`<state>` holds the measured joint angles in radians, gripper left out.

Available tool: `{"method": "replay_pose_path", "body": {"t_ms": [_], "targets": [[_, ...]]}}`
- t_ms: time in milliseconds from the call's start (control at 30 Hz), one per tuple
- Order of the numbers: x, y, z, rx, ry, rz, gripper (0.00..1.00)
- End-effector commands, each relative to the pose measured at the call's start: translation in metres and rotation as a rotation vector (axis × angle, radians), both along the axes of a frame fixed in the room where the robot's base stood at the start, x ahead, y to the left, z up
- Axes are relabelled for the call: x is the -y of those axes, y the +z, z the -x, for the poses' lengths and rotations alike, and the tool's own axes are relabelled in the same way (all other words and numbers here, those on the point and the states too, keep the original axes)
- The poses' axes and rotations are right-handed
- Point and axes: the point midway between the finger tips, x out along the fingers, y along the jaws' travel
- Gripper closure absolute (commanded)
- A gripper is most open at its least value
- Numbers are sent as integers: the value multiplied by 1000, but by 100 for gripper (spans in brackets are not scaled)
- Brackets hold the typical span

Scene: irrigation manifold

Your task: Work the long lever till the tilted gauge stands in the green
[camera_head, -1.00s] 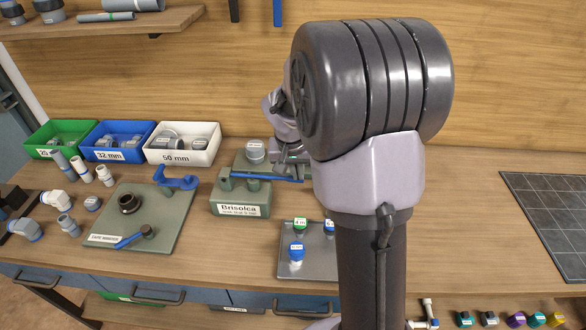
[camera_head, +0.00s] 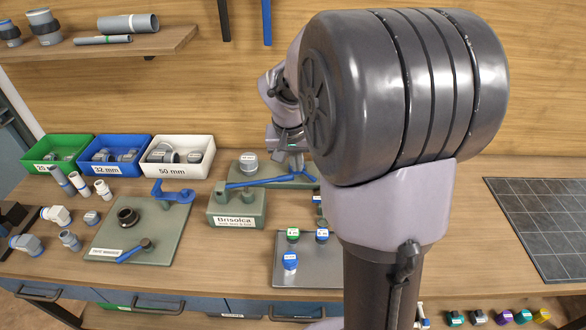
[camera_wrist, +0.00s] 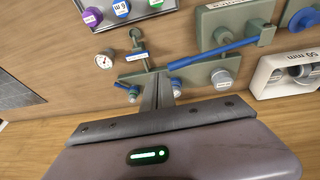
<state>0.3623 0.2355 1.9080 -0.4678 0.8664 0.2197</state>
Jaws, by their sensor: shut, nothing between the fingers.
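The long blue lever (camera_head: 262,182) lies across the green Brisolca manifold. In the wrist view the lever (camera_wrist: 215,53) runs from the upper right to beside my fingertips. My gripper (camera_wrist: 158,80) is shut and empty, its fingertips close to the lever's free end; I cannot tell whether they touch. A round white-faced gauge (camera_wrist: 105,55) stands left of the fingers in the wrist view, its dial tilted. The reading and any green band are too small to make out. In the head view my gripper (camera_head: 290,160) is partly hidden behind my arm, and the gauge is hidden.
A grey tray with coloured caps (camera_head: 306,265) lies in front of the manifold. A second green plate with blue handles (camera_head: 110,244) stands to the left. Green, blue and white bins (camera_head: 178,170) line the back left. A dark gridded mat (camera_head: 550,215) lies at right.

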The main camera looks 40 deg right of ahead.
Motion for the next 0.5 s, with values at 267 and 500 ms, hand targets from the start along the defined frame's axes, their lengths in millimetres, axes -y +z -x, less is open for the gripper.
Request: {"method": "replay_pose_path", "body": {"t_ms": [267,500], "targets": [[0,26,9,3,1,1,100],[0,26,9,3,1,1,100]]}}
